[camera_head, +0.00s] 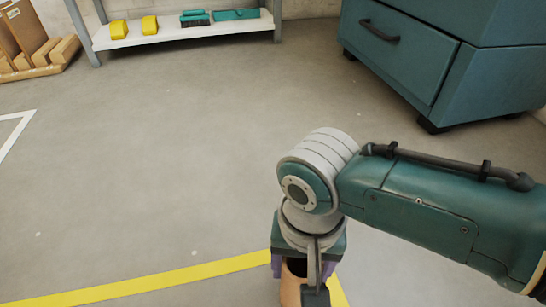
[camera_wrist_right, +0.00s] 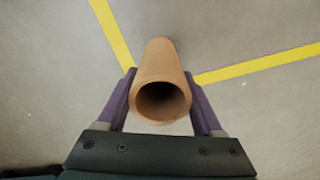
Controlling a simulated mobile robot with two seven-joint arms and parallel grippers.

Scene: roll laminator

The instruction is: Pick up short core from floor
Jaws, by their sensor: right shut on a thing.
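The short core is a brown cardboard tube. In the right wrist view the core (camera_wrist_right: 163,68) stands between the two purple fingers of my right gripper (camera_wrist_right: 160,95), its hollow end facing the camera. The fingers touch it on both sides, so the gripper is shut on it. In the head view my right gripper (camera_head: 303,270) points down at the bottom of the picture, and part of the core (camera_head: 290,291) shows below it. The core's lower end is cut off there, so I cannot tell whether it touches the floor. My left gripper is not in view.
A yellow floor line (camera_head: 150,283) runs beneath the gripper and meets another line. A teal drawer cabinet (camera_head: 405,60) stands back right. A low shelf (camera_head: 185,30) with yellow and teal items is at the back. Wooden pieces (camera_head: 40,55) lie at far left. The middle floor is clear.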

